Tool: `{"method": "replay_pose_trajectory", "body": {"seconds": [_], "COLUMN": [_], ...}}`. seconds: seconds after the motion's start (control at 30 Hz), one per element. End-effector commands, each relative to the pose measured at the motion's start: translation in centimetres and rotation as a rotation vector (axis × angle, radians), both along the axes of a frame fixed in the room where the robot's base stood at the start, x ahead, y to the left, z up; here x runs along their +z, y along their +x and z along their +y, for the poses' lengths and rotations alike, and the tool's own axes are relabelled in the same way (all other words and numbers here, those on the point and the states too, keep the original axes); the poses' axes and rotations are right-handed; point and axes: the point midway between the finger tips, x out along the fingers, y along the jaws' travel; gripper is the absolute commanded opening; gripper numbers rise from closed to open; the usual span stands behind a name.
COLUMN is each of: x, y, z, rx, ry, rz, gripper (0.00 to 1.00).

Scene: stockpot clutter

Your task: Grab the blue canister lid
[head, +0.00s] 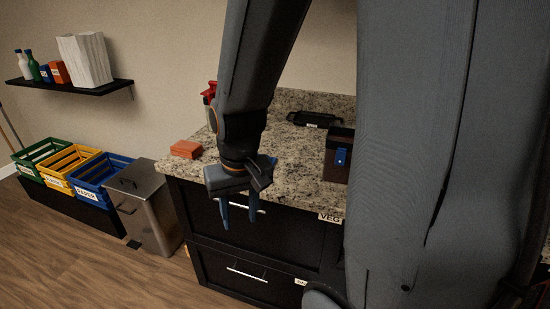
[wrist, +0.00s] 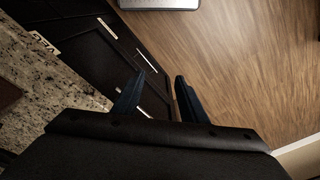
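I cannot make out a blue canister lid in either view. A dark brown box (head: 338,168) with a small blue patch (head: 341,157) on its front stands on the counter, partly hidden by my arm; I cannot tell if it is the canister. My gripper (head: 239,214) points down in front of the counter's front edge, left of that box. Its two blue fingers are apart with nothing between them, as the wrist view also shows (wrist: 157,97).
The granite counter (head: 290,150) holds an orange block (head: 186,149), a black tray (head: 315,119) and a red-topped item (head: 210,92). Below are black drawers (head: 285,236). A steel bin (head: 147,212) and coloured crates (head: 70,165) stand left. A shelf (head: 80,89) holds bottles. Wooden floor is open in front.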

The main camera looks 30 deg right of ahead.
Motion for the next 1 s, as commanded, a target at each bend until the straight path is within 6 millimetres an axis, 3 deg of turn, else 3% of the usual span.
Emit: {"method": "replay_pose_trajectory", "body": {"seconds": [0.17,0.3,0.5,0.7,1.0], "x": [1.3,2.8,5.0,6.2,4.1], "y": [5.4,10.3,15.5,17.8,19.2], "z": [-3.4,-7.7,-14.0,-17.3,-17.2], "rx": [-0.569,-1.139,-1.788,-2.098,-2.142], "ry": [0.125,0.279,0.501,0.631,0.651], "rz": [-0.028,-0.045,-0.036,-0.011,-0.004], "gripper": [0.39,0.39,0.39,0.39,0.39]}}
